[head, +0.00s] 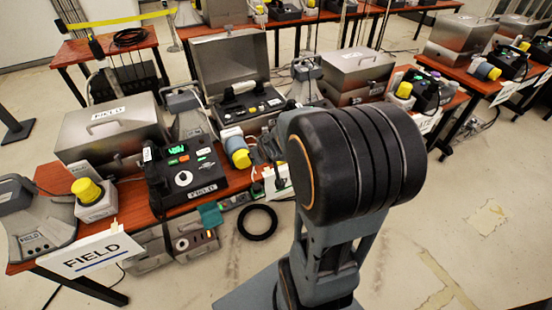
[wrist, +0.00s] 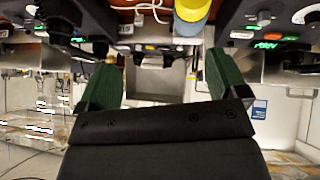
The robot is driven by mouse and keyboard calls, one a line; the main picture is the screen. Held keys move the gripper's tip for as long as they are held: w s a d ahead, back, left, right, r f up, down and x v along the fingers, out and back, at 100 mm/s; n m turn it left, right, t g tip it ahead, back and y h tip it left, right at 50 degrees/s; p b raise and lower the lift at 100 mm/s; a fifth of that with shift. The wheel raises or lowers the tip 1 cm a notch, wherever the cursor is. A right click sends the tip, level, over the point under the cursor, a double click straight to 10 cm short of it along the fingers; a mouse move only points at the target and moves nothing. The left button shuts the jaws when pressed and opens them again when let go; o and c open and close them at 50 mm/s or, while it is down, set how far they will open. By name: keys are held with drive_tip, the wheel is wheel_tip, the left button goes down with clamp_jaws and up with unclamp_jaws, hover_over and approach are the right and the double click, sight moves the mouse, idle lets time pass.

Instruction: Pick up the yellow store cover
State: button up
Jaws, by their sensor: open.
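Several yellow caps or covers show, and I cannot tell for certain which is the store cover. One yellow cover (head: 241,159) is on a blue-grey and white cylinder lying on its side near the front edge of the red-brown table. A yellow cover with a blue-grey band also shows at the top of the wrist view (wrist: 193,9), beyond the fingertips and right of centre; it looks like the same one. Another yellow cover (head: 87,190) stands upright on a white box at the left. My gripper (wrist: 161,62) is open, with nothing between its green fingers. My arm hides it in the head view.
A black FIELD phone unit (head: 185,172) stands left of the cylinder. An open metal case (head: 230,62) and closed metal cases (head: 110,128) crowd the table. A black ring (head: 258,222) is below the table edge. The floor at the right (head: 480,220) is clear.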

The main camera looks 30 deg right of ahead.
drive_tip(key=d+f+t+b, duration=0.1)
drive_tip(key=d+f+t, duration=0.2)
drive_tip(key=d+f, duration=0.4)
drive_tip(key=d+f+t+b, duration=0.1)
drive_tip(key=d+f+t, duration=0.35)
drive_tip(key=f, duration=0.55)
drive_tip(key=shift+m+g+y, duration=0.25)
drive_tip(key=shift+m+y, duration=0.15)
drive_tip(key=x, duration=0.4)
drive_tip(key=p+x, duration=0.1)
drive_tip(key=x, duration=0.8)
drive_tip(key=shift+s+d+f+p, duration=0.1)
drive_tip(key=shift+d+f+p, duration=0.15)
drive_tip(key=shift+p, duration=0.05)
drive_tip(key=c, duration=1.1)
